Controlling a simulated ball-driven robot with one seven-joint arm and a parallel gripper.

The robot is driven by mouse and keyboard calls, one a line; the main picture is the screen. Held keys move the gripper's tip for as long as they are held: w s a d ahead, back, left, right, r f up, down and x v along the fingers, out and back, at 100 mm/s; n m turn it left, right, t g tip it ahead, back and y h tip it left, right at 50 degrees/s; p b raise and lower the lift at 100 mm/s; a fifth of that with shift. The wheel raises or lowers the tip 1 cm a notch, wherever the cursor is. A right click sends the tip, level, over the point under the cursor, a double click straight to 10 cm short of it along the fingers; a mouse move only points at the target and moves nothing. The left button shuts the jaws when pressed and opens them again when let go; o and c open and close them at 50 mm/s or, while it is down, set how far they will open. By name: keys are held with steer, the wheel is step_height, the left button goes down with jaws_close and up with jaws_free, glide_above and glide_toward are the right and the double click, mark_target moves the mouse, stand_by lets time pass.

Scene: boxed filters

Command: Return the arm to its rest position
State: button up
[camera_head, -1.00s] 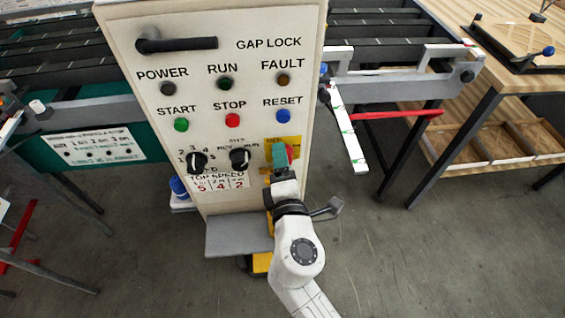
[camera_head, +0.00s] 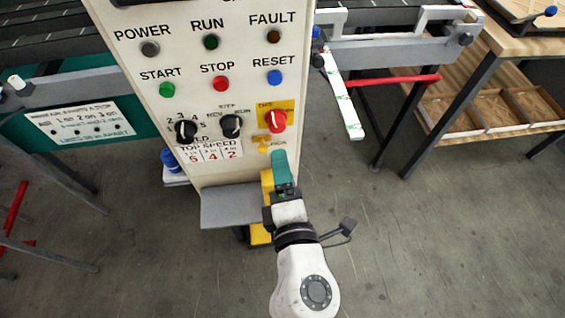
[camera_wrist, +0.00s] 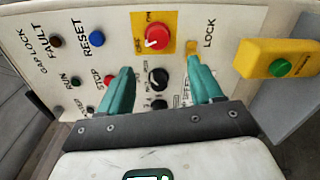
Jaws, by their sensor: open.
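My gripper (camera_head: 281,168) has green fingers and hangs in front of the lower right of the white control panel (camera_head: 250,160), below the red rotary switch (camera_head: 276,121) on its yellow plate. In the wrist view my gripper (camera_wrist: 158,82) shows its two fingers spread apart with nothing between them. The panel fills the background there, with the red switch (camera_wrist: 156,36) beyond and between the fingertips. The fingers look clear of the panel, though the exact gap is hard to tell.
A grey shelf (camera_head: 228,207) juts from the panel's base, beside my gripper. A yellow box with a green button (camera_wrist: 279,67) is at right in the wrist view. A conveyor frame (camera_head: 390,52) and wooden workbench (camera_head: 510,70) stand at right. Floor (camera_head: 430,250) at lower right is clear.

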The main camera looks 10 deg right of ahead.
stand_by(0.5)
steer(key=s+d+f+m+g+h, duration=0.2)
steer(key=d+f+m+g, duration=0.3)
steer(key=d, duration=0.4)
steer(key=s+d+f+m+g+h, duration=0.2)
steer(key=d+f+m+h, duration=0.15)
steer(key=d+m, duration=0.4)
steer(key=s+d+f+m+g+y, duration=0.2)
steer(key=s+f+m+g+y, duration=0.1)
steer(key=s, duration=0.5)
steer(key=s+d+f+m+g+y, duration=0.3)
steer(key=s+f+g, duration=0.3)
steer(key=s, duration=0.2)
steer(key=shift+s+f+m, duration=0.2)
steer(key=shift+f+m, duration=0.2)
steer(key=shift+m, duration=0.45)
